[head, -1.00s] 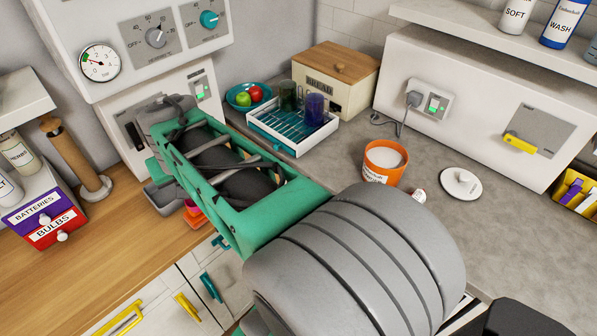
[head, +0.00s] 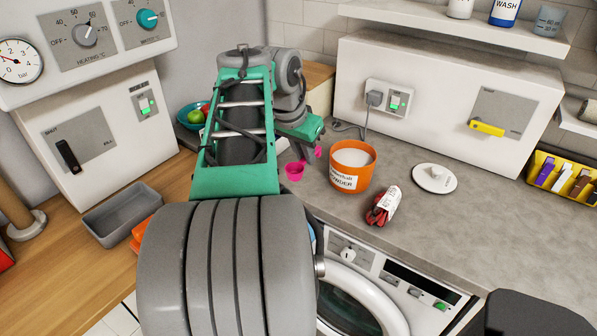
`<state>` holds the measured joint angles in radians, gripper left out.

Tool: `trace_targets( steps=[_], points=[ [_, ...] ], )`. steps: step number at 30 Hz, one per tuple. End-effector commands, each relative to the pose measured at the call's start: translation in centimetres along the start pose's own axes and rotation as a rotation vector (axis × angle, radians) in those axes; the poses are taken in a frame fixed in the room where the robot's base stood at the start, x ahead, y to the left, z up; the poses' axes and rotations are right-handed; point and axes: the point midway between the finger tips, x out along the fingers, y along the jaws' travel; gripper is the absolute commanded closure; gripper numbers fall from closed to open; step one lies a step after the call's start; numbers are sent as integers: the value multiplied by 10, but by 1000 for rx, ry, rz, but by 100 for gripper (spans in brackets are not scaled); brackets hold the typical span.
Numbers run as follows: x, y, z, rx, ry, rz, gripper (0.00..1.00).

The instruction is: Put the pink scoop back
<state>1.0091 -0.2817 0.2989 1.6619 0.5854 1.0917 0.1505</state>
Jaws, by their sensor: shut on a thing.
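The pink scoop (head: 295,171) shows in the head view just left of the orange tub, with a bit of pink also at the fingertips. My gripper (head: 317,148) points down there, seen small and partly hidden by its own green body. It is shut on the pink scoop and holds it beside the tub, apart from it in the picture. I cannot tell its exact height over the counter. The orange tub (head: 345,178) stands upright and open, with white powder inside and a label on its front. Its white round lid (head: 435,178) lies on the counter to the right.
A dark red packet with a white label (head: 383,206) lies in front of the tub. A white box with a socket (head: 445,110) stands behind, under a shelf (head: 470,22). A washing machine (head: 385,285) is below the counter. Grey counter (head: 480,215) is clear at right.

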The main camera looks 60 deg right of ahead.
Motion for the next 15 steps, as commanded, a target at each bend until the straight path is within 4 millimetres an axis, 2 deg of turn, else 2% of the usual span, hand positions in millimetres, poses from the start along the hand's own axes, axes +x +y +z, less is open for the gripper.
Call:
trace_targets(
  steps=[4, 6, 9, 15],
  points=[
    [30, -30, -21, -3, -4, 2, 100],
    [52, -39, -21, -4, -5, 3, 100],
    [71, -50, -25, -3, -2, 0, 100],
    [94, -62, -28, -4, -1, 0, 100]
  ],
)
